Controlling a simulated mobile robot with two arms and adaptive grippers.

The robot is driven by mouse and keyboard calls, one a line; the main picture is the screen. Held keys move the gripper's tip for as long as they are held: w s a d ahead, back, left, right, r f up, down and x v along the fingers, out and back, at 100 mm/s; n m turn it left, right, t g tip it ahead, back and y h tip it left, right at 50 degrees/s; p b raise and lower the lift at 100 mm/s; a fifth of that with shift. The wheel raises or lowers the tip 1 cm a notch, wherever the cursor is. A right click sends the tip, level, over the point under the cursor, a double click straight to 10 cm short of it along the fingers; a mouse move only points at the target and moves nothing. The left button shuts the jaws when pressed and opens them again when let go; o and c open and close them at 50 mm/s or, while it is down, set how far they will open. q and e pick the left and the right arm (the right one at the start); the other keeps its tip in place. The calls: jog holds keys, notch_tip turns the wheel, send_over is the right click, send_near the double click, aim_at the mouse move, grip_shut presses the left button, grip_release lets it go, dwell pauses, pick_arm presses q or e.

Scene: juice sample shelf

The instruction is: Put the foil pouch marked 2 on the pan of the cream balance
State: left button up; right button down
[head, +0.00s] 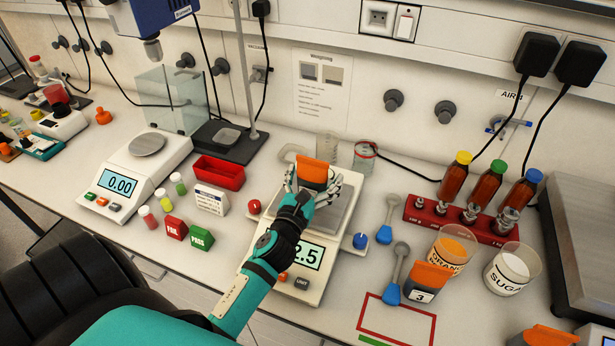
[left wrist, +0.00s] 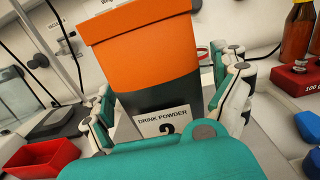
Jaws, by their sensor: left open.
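The foil pouch marked 2 (head: 315,173) has an orange top and a dark body. In the left wrist view the pouch (left wrist: 145,62) fills the middle, with its "DRINK POWDER 2" label partly covered. It stands over the steel pan (head: 345,211) of the cream balance (head: 311,291) and appears to rest on it. The balance display ends in "2.5"; my arm hides its left part. My left gripper (head: 312,184) is open, with its fingers on both sides of the pouch. The wrist view shows the left gripper (left wrist: 168,95) around it too. My right gripper is not in view.
Another balance (head: 127,193) reading 0.00 stands left, near a red tray (head: 218,172).

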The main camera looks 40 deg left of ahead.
pick_arm(q)
jog(key=b+v, duration=0.3)
jog(key=v, duration=0.8)
jog(key=shift+f, duration=0.2)
jog(key=shift+s+d+r+b, duration=0.15)
jog(key=shift+s+b, duration=0.15)
jog(key=shift+s, duration=0.2)
